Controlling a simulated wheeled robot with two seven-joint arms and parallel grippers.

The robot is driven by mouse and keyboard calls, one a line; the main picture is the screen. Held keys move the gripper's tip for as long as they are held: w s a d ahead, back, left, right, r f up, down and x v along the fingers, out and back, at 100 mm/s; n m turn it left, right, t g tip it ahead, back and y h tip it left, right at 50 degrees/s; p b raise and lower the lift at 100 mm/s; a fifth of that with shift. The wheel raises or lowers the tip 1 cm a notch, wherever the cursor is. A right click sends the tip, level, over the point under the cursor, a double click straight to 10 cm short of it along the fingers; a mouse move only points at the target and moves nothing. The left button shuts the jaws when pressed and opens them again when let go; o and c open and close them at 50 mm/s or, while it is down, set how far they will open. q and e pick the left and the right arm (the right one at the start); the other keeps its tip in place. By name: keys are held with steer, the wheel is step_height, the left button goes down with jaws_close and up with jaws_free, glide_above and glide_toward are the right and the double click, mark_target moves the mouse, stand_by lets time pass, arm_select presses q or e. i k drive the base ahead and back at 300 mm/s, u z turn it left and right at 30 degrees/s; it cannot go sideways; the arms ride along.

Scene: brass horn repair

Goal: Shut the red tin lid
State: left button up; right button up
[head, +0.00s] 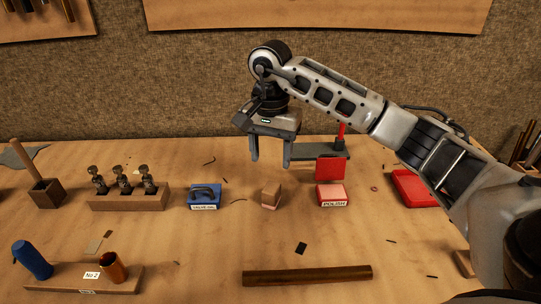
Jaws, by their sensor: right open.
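The red tin (332,196) with a "POLISH" label stands on the bench right of centre. Its red lid (330,168) stands up at the tin's back edge, so the tin is open. My right gripper (271,162) is open and empty, with its fingers pointing down, above the bench to the left of the lid and apart from it. My left gripper is not in view.
A small wooden block (271,195) sits left of the tin, and a blue tin (205,197) stands farther left. A grey-green stand (315,150) is behind the lid. A red box (412,188) lies partly behind my right arm. A dark wooden bar (307,275) lies in front.

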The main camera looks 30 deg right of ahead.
mark_target(329, 167)
steer(key=k, duration=1)
